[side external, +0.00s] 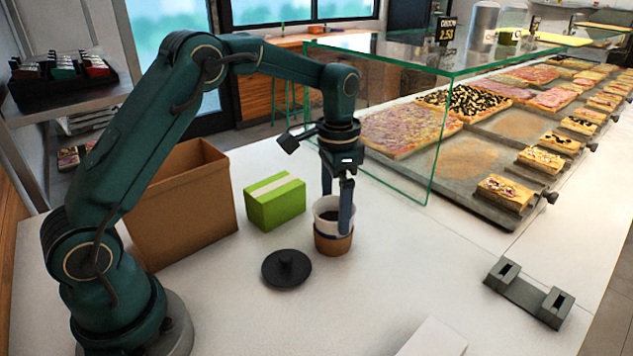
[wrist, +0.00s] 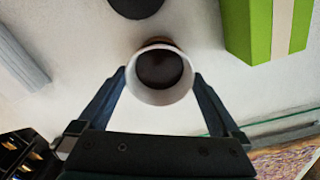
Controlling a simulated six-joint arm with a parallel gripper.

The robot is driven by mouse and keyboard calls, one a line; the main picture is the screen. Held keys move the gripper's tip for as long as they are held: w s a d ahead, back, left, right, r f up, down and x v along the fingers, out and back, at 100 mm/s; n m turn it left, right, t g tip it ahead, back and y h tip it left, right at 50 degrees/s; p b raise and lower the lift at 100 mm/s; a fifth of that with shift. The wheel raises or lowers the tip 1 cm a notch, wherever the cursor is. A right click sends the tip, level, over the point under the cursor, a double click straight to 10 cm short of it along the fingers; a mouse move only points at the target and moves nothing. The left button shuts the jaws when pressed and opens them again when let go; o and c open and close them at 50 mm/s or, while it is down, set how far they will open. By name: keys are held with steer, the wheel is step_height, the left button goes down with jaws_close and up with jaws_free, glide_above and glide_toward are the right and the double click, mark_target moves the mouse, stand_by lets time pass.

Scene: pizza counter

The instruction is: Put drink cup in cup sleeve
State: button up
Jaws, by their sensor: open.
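The drink cup (side external: 324,206) is white with dark liquid in it. It stands upright in the brown cup sleeve (side external: 332,243) on the white counter, and the sleeve wraps its lower part. The cup (wrist: 160,74) also shows from above in the wrist view, with a brown edge of the sleeve (wrist: 158,42) behind its rim. My gripper (side external: 336,222) is open, pointing down, with one finger on each side of the cup. In the wrist view the fingers (wrist: 161,80) flank the cup's rim; whether they touch it I cannot tell.
A black lid (side external: 287,268) lies left of the cup. A green box (side external: 274,201) and a cardboard box (side external: 183,205) stand behind and left. A glass case (side external: 400,125) with pizzas is at the back right. A grey two-slot holder (side external: 528,292) sits at the right.

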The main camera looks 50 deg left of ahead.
steer(key=s+d+r+n+t, duration=0.2)
steer(key=s+r+t, duration=0.1)
steer(key=s+r, duration=0.8)
steer(key=s+d+f+n+t, duration=0.1)
steer(key=s+f+n+t, duration=0.1)
steer(key=s, duration=0.6)
steer(key=shift+s+d+t, duration=0.15)
steer(key=shift+s+t, duration=0.15)
steer(key=shift+s, duration=0.05)
